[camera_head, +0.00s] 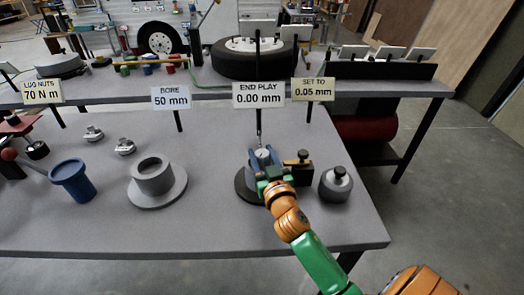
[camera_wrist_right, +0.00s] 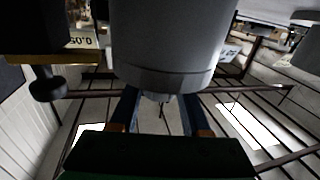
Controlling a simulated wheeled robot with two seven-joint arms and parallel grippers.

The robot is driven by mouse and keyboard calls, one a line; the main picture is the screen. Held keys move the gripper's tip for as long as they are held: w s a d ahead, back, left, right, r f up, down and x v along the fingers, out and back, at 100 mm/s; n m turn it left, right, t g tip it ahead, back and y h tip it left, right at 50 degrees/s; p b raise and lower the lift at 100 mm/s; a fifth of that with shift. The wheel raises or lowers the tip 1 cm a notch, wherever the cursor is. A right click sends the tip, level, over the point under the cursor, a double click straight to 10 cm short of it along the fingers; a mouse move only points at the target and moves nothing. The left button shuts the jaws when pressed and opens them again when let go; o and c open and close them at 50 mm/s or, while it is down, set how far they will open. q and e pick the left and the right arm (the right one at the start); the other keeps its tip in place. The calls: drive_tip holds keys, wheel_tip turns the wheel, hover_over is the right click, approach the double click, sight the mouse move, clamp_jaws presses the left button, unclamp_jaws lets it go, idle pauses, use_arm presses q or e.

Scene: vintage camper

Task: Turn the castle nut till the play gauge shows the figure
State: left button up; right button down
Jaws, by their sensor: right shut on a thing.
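My right gripper (camera_head: 263,163) reaches over the hub (camera_head: 245,187) on the bench, its blue fingers pointing down around the hub's middle. It is shut on what appears to be the castle nut, mostly hidden by the fingers. In the right wrist view a big grey cylinder (camera_wrist_right: 165,45) fills the upper middle, with a small toothed end (camera_wrist_right: 158,97) between the fingers. The play gauge's sign (camera_head: 259,95) reads END PLAY 0.00 mm. The sign beside it (camera_head: 313,89) reads SET TO 0.05 mm. My left gripper is not in view.
A black block with a brass top (camera_head: 298,168) and a grey knobbed weight (camera_head: 336,184) stand close right of the hub. A grey flanged ring (camera_head: 157,183) and a blue cup (camera_head: 73,181) stand left. The bench front (camera_head: 200,225) is clear.

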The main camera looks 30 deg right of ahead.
sight(267, 159)
drive_tip(key=n+y+p, duration=0.1)
drive_tip(key=n+y, duration=0.1)
drive_tip(key=y, duration=0.1)
drive_tip(key=shift+r+t+p, duration=0.15)
drive_tip(key=shift+t+p, duration=0.15)
drive_tip(key=shift+n+y+p, duration=0.45)
drive_tip(key=shift+n+y, duration=0.35)
drive_tip(key=shift+y, duration=0.8)
drive_tip(key=shift+c, duration=1.9)
unclamp_jaws()
drive_tip(key=shift+w+f, duration=0.1)
drive_tip(key=shift+f, duration=0.1)
drive_tip(key=s, duration=0.7)
drive_tip(key=shift+s+d, duration=0.1)
drive_tip(key=shift+d, duration=0.05)
